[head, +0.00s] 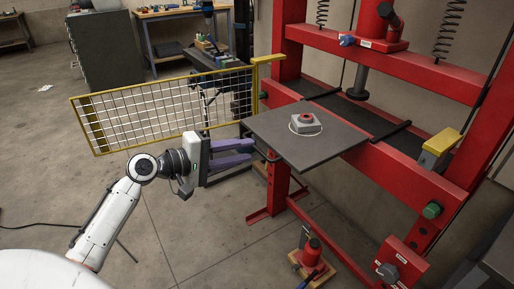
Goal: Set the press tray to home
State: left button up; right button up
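The press tray (330,153) is a flat dark grey plate that sticks out from the red press frame (415,178) toward the left and front. A grey block with a red ring (305,124) sits on it, with a thin pale loop around its base. My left gripper (251,151) is at the tray's left side, its two purple fingers apart and pointing at the tray's near left edge. A small dark part (268,156) shows at that edge, close to the fingertips. I cannot tell whether the fingers touch it. My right gripper is not in view.
A yellow-framed mesh guard (165,108) stands behind my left arm, left of the tray. The press ram (359,83) hangs behind the tray. A red jack (312,252) stands on the floor below. The floor at left is mostly clear.

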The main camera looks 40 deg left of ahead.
aim_at(257, 147)
pick_arm(q)
jog(key=x, duration=0.5)
jog(key=shift+d, duration=0.1)
jog(key=shift+f, duration=0.1)
grip_shut()
